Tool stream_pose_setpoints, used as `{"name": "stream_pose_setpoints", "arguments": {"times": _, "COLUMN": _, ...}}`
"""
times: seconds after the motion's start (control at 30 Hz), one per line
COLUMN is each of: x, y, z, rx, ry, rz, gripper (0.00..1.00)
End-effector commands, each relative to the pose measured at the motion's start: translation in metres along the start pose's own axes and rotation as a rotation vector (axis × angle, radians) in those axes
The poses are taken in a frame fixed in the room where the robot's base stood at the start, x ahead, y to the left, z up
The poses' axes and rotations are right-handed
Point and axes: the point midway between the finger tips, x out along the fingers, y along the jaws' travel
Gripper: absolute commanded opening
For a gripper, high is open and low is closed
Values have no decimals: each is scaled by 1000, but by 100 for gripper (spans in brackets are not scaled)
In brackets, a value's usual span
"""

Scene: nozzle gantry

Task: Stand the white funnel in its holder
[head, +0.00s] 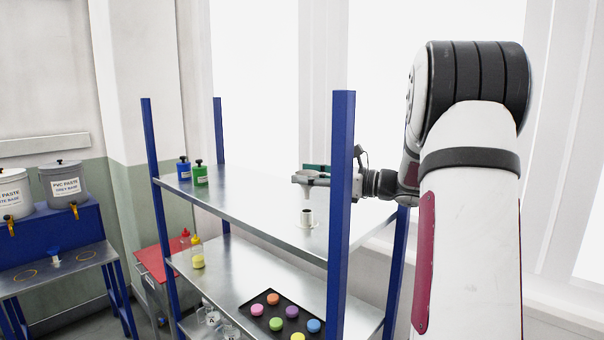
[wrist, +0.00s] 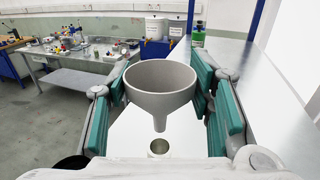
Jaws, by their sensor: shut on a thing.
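My gripper (head: 310,176) is shut on the white funnel (wrist: 161,88), with a green pad on either side of its bowl in the wrist view. The funnel is upright, bowl up and spout down. In the head view the funnel (head: 307,191) hangs above the upper shelf, partly covered by the fingers. The holder (head: 306,217) is a short pale cup with a dark opening, standing on that shelf below the spout. The holder also shows in the wrist view (wrist: 159,147), just below the spout tip. The spout appears clear of it.
The blue-framed rack has a metal upper shelf (head: 240,204) with blue (head: 184,171) and green (head: 200,174) bottles at its far left end. A black tray (head: 278,319) of coloured pucks lies on the lower shelf. A blue post (head: 340,190) stands close to my gripper.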

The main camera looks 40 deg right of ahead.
Motion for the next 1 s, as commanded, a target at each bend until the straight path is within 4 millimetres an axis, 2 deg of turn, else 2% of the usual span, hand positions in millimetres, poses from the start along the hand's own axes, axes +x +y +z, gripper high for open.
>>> {"name": "stream_pose_setpoints", "arguments": {"times": 0.2, "x": 2, "y": -1, "z": -25, "rx": 3, "ry": 0, "rz": -1, "gripper": 29}}
{"name": "stream_pose_setpoints", "arguments": {"times": 0.43, "x": 2, "y": -1, "z": -42, "rx": 2, "ry": 0, "rz": 0, "gripper": 29}}
{"name": "stream_pose_setpoints", "arguments": {"times": 1.0, "x": 0, "y": 0, "z": -47, "rx": 1, "ry": -1, "rz": 0, "gripper": 29}}
